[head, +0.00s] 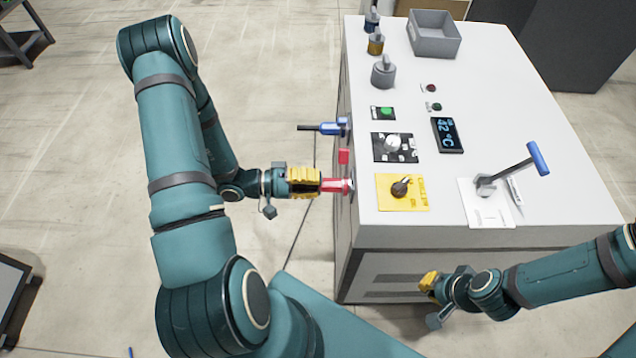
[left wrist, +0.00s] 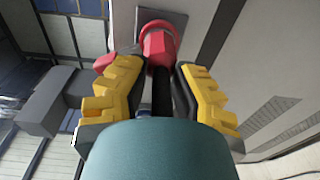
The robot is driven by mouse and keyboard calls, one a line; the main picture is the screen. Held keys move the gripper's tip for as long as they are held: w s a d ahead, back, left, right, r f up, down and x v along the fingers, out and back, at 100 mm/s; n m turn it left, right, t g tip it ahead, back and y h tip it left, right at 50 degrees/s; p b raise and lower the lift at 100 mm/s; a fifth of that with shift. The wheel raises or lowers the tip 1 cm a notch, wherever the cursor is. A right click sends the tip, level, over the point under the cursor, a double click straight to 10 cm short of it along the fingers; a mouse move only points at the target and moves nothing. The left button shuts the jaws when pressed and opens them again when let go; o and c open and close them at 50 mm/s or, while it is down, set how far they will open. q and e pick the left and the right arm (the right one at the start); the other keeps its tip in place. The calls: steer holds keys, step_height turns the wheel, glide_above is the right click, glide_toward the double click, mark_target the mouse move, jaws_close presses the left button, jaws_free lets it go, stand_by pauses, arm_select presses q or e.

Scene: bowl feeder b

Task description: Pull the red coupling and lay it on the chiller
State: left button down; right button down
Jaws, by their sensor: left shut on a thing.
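The red coupling (head: 334,186) sticks out from the left side of the white chiller (head: 460,238). My left gripper (head: 319,183) is at this side, shut on the coupling. In the left wrist view the coupling (left wrist: 157,47) shows between the yellow fingers of my left gripper (left wrist: 158,88), against a square plate on the chiller's side. Whether it is still seated there I cannot tell. My right gripper (head: 430,285) is low in front of the chiller's front face, away from the coupling; its fingers are too small to read.
A blue-handled valve (head: 332,128) and a red tag-like part (head: 343,156) stick out beside the coupling. The chiller top carries a grey bin (head: 434,34), a grey knobbed cylinder (head: 383,72), a display (head: 447,135), a yellow switch plate (head: 402,193) and a blue-handled lever (head: 538,158). Bare top lies right of the display.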

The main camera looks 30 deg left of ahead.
arm_select(q)
steer(key=shift+w+d+r+m+h, duration=0.2)
steer(key=shift+d+r+h, duration=0.15)
steer(key=shift+d, duration=0.25)
steer(key=shift+w+d+r+m+h, duration=0.15)
steer(key=shift+d+r+m+h, duration=0.1)
steer(key=shift+d+r, duration=0.3)
arm_select(e)
steer(key=shift+f, duration=0.1)
arm_select(q)
steer(key=shift+s+a+f, duration=0.1)
steer(key=shift+a, duration=0.1)
arm_select(e)
steer(key=shift+w+d+f, duration=0.1)
steer(key=shift+d, duration=0.05)
arm_select(q)
steer(key=shift+s+a+g, duration=0.25)
steer(key=shift+a+g, duration=0.05)
steer(key=shift+a, duration=0.2)
arm_select(e)
steer(key=shift+w+d+f, duration=0.1)
steer(key=shift+d+f, duration=0.15)
arm_select(q)
steer(key=shift+a+b, duration=0.1)
steer(key=shift+b, duration=0.2)
steer(key=shift+v, duration=0.8)
arm_select(e)
steer(key=shift+d+f, duration=0.25)
steer(key=shift+f, duration=0.05)
